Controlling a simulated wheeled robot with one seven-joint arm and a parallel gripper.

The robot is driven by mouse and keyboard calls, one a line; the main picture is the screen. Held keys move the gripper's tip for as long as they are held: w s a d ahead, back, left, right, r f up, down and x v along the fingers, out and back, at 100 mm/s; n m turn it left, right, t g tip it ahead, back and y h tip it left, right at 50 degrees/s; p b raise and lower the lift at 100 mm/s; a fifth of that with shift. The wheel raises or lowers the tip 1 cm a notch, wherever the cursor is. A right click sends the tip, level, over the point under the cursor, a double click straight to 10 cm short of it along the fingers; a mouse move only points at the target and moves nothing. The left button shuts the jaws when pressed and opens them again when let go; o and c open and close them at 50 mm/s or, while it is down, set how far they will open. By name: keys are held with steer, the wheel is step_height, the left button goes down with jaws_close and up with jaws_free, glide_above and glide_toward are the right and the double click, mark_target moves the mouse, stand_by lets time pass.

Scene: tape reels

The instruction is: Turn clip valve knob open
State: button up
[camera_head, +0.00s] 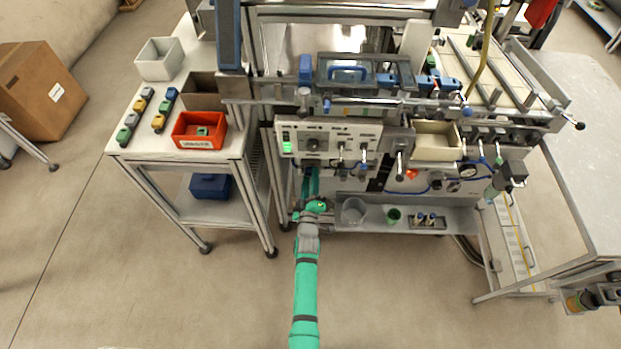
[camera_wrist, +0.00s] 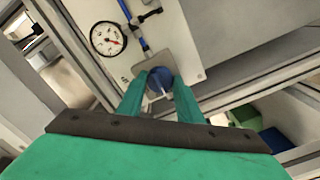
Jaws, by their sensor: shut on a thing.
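The clip valve knob is taken to be the round blue knob (camera_wrist: 160,77) on a square grey plate (camera_wrist: 150,65), which is fixed to a pale panel in the wrist view. It has a light pointer-like mark toward its lower side. My gripper (camera_wrist: 159,88) has its two green fingers on either side of the knob and is shut on it. In the head view my green arm reaches up under the machine's front panel, with my gripper (camera_head: 311,181) below the left control box. The knob itself is hidden in that view.
A round gauge (camera_wrist: 107,38) and blue tubing (camera_wrist: 139,32) sit close to the knob. A control box (camera_head: 329,141) with levers overhangs my gripper. A lower shelf (camera_head: 376,226) holds a clear cup and a green cup. A white cart (camera_head: 222,157) stands close on the left.

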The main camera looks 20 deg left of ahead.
steer(key=shift+m, duration=8.8)
steer(key=shift+f, duration=0.1)
steer(key=o, duration=1)
steer(key=shift+o, duration=0.2)
steer(key=shift+s, duration=0.1)
